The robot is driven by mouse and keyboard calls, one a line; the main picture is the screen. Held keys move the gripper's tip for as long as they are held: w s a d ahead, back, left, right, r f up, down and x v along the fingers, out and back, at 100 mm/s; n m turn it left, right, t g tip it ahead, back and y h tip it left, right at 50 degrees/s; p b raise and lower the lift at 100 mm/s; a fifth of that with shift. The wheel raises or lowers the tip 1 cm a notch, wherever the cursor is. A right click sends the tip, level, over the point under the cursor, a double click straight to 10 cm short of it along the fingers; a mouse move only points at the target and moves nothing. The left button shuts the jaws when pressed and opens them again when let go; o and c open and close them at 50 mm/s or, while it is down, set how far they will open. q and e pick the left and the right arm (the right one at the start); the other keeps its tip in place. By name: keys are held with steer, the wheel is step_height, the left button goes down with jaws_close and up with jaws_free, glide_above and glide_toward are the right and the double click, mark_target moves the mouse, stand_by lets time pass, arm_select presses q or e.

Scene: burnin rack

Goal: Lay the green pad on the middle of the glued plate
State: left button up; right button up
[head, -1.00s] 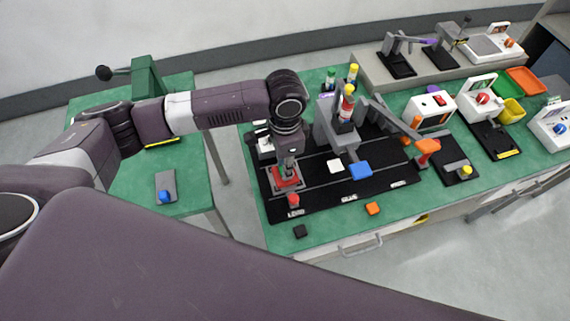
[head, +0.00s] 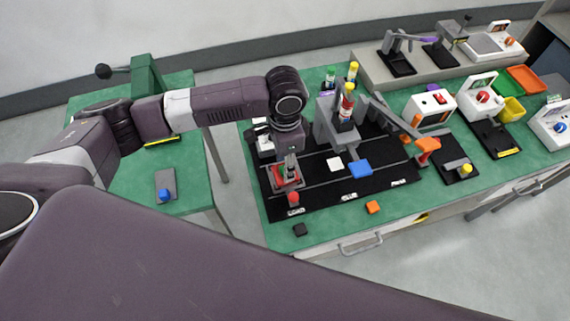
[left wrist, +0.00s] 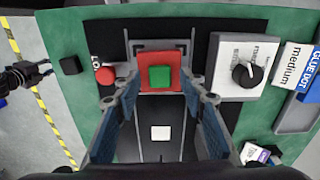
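The green pad (left wrist: 160,77) lies flat on a red square plate (left wrist: 174,58) in the left wrist view, near the plate's middle. In the head view the red plate (head: 286,180) is partly hidden by my left gripper (head: 290,163), which points down over it. In the left wrist view my left gripper (left wrist: 161,88) is open. Its two fingers stand left and right of the pad, apart from it. A dark gripper, seemingly my right gripper (left wrist: 38,72), shows at the left edge of the left wrist view; its opening is unclear. I see no glue on the plate.
A white square (head: 335,164) and a blue block (head: 361,170) are on the black mat (head: 330,196). A red button (left wrist: 105,75) is left of the plate, a dial box (left wrist: 228,75) right of it. A grey press (head: 328,125) with bottles stands behind.

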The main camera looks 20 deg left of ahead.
arm_select(q)
step_height(320, 180, up, 11)
steer(key=b, duration=0.1)
steer(key=shift+r, duration=0.2)
steer(key=shift+f, duration=0.1)
stand_by(0.4)
